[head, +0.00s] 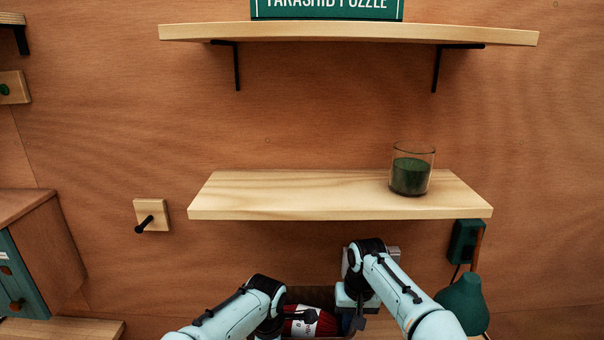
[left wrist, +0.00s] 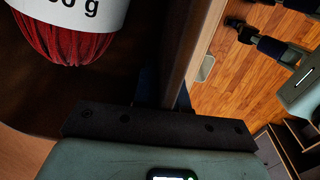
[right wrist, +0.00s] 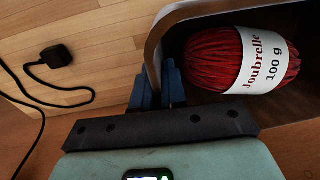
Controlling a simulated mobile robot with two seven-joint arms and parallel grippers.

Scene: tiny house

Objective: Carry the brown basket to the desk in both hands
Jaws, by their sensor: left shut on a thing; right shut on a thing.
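The brown basket shows in the head view as a dark strip of inner wall (head: 308,295) between my arms at the bottom edge; most of it is hidden or out of frame. A red yarn ball with a white label (head: 305,322) lies in it. In the left wrist view my left gripper (left wrist: 163,88) is shut on a basket wall (left wrist: 187,45). In the right wrist view my right gripper (right wrist: 158,85) is shut on the rounded opposite wall (right wrist: 153,45), and the yarn ball (right wrist: 240,60) lies inside. I cannot tell for sure which surface is the desk.
A light wood surface (right wrist: 85,30) beside the basket holds a black plug with a cable (right wrist: 57,56). A wall shelf (head: 300,195) with a green-filled glass (head: 410,175) is above my grippers. A green vase (head: 464,300) stands right of my right arm. A peg (head: 146,222) sticks out at left.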

